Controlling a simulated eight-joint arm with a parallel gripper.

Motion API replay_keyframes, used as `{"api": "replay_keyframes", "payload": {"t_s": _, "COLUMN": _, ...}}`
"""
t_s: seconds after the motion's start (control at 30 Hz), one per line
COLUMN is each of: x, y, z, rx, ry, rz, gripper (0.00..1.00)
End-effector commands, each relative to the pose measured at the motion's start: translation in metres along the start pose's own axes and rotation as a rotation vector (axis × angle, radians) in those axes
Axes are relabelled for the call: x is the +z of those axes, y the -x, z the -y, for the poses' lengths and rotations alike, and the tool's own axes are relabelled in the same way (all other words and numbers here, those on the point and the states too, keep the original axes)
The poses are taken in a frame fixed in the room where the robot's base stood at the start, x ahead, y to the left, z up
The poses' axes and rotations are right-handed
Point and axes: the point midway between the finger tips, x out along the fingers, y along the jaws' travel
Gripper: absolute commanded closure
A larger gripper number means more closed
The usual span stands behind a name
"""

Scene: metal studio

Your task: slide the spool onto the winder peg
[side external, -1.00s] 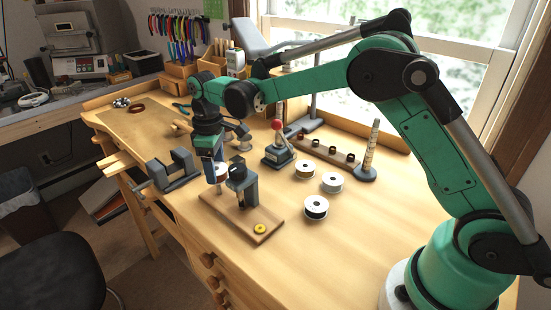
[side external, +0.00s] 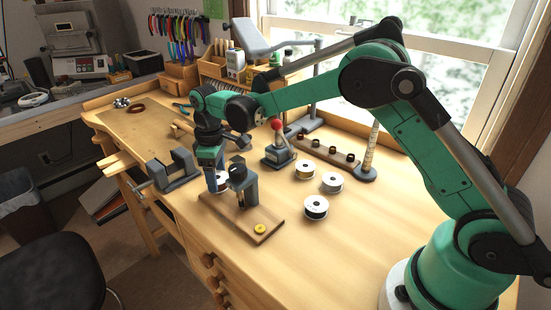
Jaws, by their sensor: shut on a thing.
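My gripper (side external: 216,180) points down at the left end of the winder's wooden base (side external: 238,222), beside its grey upright (side external: 246,190). It is shut on a white-flanged spool (side external: 223,184), which shows only in part between the fingers and the upright. The spool is low over the base. The winder peg is hidden by the gripper and spool, so I cannot tell whether the spool is around it. A yellow knob (side external: 260,229) sits at the base's near right end.
A red-knobbed lever tool (side external: 277,150) stands behind. A grey vise (side external: 174,172) is close on the left. The bench's right front is clear.

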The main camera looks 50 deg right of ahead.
Motion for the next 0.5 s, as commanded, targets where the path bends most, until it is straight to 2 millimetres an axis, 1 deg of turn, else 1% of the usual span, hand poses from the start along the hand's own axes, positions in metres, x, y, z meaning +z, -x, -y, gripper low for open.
{"api": "replay_keyframes", "payload": {"t_s": 0.5, "x": 0.0, "y": -0.014, "z": 0.0, "rx": 0.0, "ry": 0.0, "rz": 0.0, "gripper": 0.91}}
